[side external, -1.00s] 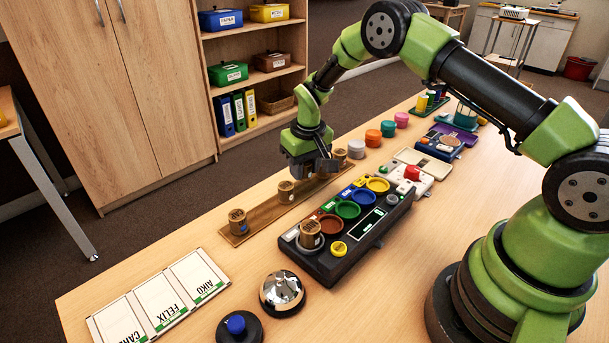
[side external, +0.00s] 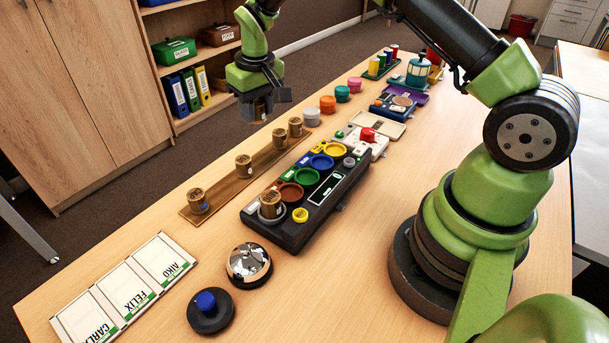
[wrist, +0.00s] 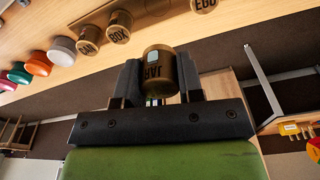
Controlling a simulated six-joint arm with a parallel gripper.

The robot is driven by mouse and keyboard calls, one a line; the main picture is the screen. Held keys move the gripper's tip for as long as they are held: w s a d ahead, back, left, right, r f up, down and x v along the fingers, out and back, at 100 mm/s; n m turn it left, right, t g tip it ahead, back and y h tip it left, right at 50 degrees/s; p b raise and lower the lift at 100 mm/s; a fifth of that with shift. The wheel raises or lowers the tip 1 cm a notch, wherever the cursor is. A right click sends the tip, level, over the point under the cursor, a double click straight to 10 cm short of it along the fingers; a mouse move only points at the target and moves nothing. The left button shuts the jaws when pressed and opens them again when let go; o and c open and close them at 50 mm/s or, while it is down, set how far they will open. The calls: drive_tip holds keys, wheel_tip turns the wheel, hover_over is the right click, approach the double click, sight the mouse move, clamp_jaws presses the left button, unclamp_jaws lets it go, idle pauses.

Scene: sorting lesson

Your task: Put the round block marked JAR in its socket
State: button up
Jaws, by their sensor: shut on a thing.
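My gripper (side external: 257,103) is shut on a round wooden block marked JAR (wrist: 158,72). In the side view it hangs in the air above the far side of the table, beyond the wooden rail (side external: 222,183). Several round wooden blocks stand on the rail, including one marked BOX (wrist: 118,27) and one marked EGG (wrist: 204,4). Which socket matches JAR is unreadable.
A silver bell (side external: 249,264), a blue-knobbed black button (side external: 209,309) and name cards (side external: 130,286) lie at the near end. Coloured round pieces, such as an orange one (side external: 327,104), line the far edge.

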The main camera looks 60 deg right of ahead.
drive_tip(key=shift+s, duration=0.1)
drive_tip(key=s, duration=0.4)
drive_tip(key=s+a, duration=0.1)
drive_tip(key=s, duration=0.4)
drive_tip(key=s+a, duration=0.1)
drive_tip(key=s, duration=0.3)
drive_tip(key=shift+s+f, duration=0.15)
drive_tip(key=shift+f, duration=2.9)
drive_tip(key=shift+r, duration=0.1)
drive_tip(key=shift+r, duration=0.7)
drive_tip(key=shift+r, duration=0.2)
drive_tip(key=shift+r, duration=0.65)
drive_tip(key=shift+f, duration=1.2)
